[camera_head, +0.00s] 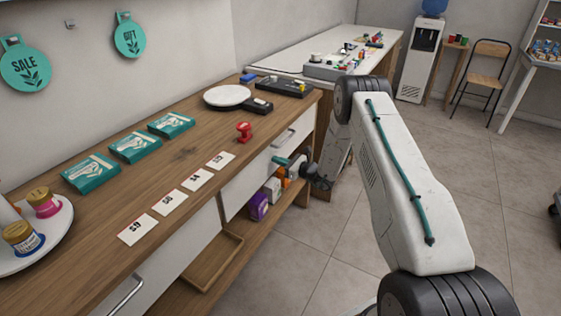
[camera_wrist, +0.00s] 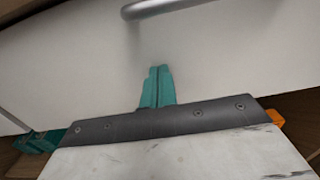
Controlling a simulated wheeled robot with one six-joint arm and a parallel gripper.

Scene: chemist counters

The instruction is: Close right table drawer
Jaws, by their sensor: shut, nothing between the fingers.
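The right drawer has a white front (camera_head: 248,184) below the wooden tabletop, with a metal bar handle (camera_head: 283,138). I cannot tell whether it stands slightly out or is flush. My gripper (camera_head: 279,160) is at this front, just below the handle, with its teal fingers shut and empty. In the wrist view the white drawer front (camera_wrist: 230,60) fills most of the picture and the handle (camera_wrist: 165,8) crosses the top. The shut teal fingertips (camera_wrist: 157,72) point at the front below the handle. Whether they touch it is unclear.
The left drawer (camera_head: 165,262) is beside it. An open lower shelf (camera_head: 240,245) holds a purple container (camera_head: 258,206) and other goods. On the tabletop are price cards (camera_head: 173,202), teal packets (camera_head: 135,146), a red stamp-like item (camera_head: 244,131) and a white round plate (camera_head: 227,95). Tiled floor in front is clear.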

